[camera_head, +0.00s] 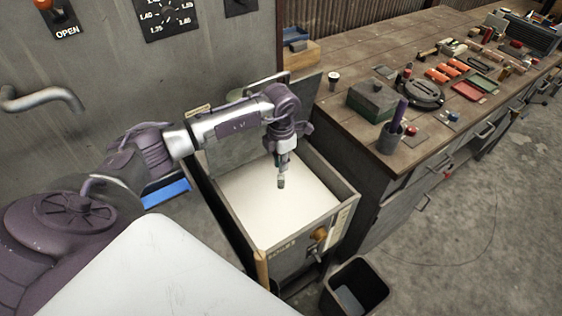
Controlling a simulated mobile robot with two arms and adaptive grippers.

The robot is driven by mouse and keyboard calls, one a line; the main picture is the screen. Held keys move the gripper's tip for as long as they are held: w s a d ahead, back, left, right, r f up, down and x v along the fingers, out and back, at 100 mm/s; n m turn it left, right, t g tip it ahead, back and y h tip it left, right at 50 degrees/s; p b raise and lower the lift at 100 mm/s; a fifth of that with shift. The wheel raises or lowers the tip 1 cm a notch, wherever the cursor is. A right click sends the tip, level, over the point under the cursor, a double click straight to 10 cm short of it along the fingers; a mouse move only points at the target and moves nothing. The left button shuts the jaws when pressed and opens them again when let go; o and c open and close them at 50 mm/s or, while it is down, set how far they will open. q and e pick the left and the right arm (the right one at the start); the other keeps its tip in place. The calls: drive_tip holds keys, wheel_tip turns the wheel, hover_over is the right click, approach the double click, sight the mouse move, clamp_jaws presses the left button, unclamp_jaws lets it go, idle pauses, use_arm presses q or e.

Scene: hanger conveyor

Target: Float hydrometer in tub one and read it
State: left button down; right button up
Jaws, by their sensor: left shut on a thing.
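A square metal tub (290,260) stands in the middle, with its lid raised at the back. It is filled nearly to the rim with a pale, creamy surface. My left arm reaches over it from the left. My left gripper (281,168) points down above the middle of the tub and is shut on a small, thin thing, apparently the hydrometer. It is too small to make out clearly, and I cannot tell whether it touches the surface. My right gripper is not in view.
A workbench (330,107) on the right holds a green box (373,101), a cup with a purple-handled tool (392,138) and several small parts. A dark bin (355,287) stands in front of the tub. A metal cabinet with a dial (169,13) is at the left. The right floor is clear.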

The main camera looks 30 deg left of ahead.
sight(281, 180)
use_arm(q)
drive_tip(key=shift+f+b, duration=1.25)
drive_tip(key=shift+f, duration=0.5)
wheel_tip(281, 180, down, 14)
drive_tip(key=b, duration=1.1)
drive_tip(key=shift+b, duration=0.3)
drive_tip(key=shift+c, duration=0.6)
unclamp_jaws()
drive_tip(key=shift+r, duration=0.1)
drive_tip(key=shift+r+p, duration=3.2)
drive_tip(key=shift+r, duration=1.2)
